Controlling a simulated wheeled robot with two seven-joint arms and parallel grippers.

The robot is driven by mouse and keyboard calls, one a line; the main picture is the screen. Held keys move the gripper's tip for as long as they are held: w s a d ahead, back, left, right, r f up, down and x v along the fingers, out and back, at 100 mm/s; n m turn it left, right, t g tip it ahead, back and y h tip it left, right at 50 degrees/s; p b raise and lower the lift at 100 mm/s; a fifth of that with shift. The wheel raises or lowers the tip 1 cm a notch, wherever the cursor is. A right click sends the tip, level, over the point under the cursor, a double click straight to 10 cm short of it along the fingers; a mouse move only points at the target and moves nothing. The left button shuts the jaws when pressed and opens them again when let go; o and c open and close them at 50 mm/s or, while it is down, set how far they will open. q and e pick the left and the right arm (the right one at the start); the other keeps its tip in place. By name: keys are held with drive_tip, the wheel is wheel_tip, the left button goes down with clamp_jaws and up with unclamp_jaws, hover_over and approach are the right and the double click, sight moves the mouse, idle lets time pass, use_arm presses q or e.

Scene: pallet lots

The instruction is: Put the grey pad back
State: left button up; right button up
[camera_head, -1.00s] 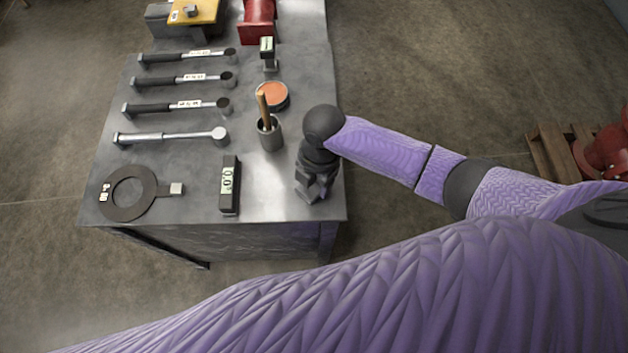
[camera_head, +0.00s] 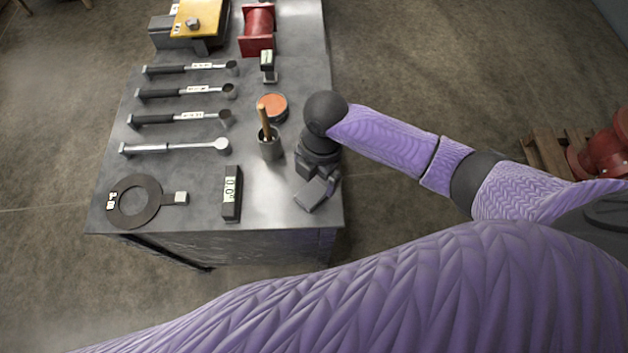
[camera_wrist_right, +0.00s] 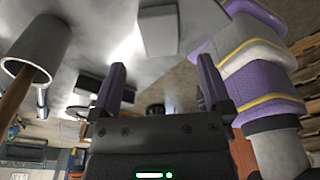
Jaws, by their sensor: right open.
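The grey pad (camera_head: 314,194) is a small pale-grey block lying near the right front corner of the metal table (camera_head: 284,211). It also shows in the right wrist view (camera_wrist_right: 158,31), beyond the fingertips. My right gripper (camera_head: 319,179) is just behind the pad in the head view, at the table's right edge. In the right wrist view the right gripper (camera_wrist_right: 161,80) has its two purple fingers spread, with nothing between them. The pad looks apart from the fingers. My left gripper is in neither view.
A metal cup (camera_head: 269,147) with a wooden-handled tool stands close to the left of my right gripper. A black gauge (camera_head: 231,196), a dark ring (camera_head: 125,213) and several wrenches (camera_head: 180,147) lie farther left.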

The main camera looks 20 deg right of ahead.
sight(317, 187)
use_arm(q)
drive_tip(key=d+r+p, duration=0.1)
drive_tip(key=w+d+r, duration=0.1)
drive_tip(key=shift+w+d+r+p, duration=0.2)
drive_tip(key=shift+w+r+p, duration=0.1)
drive_tip(key=shift+p, duration=0.05)
use_arm(e)
wheel_tip(317, 187, up, 6)
drive_tip(key=shift+w+d, duration=0.15)
drive_tip(key=shift+d, duration=0.2)
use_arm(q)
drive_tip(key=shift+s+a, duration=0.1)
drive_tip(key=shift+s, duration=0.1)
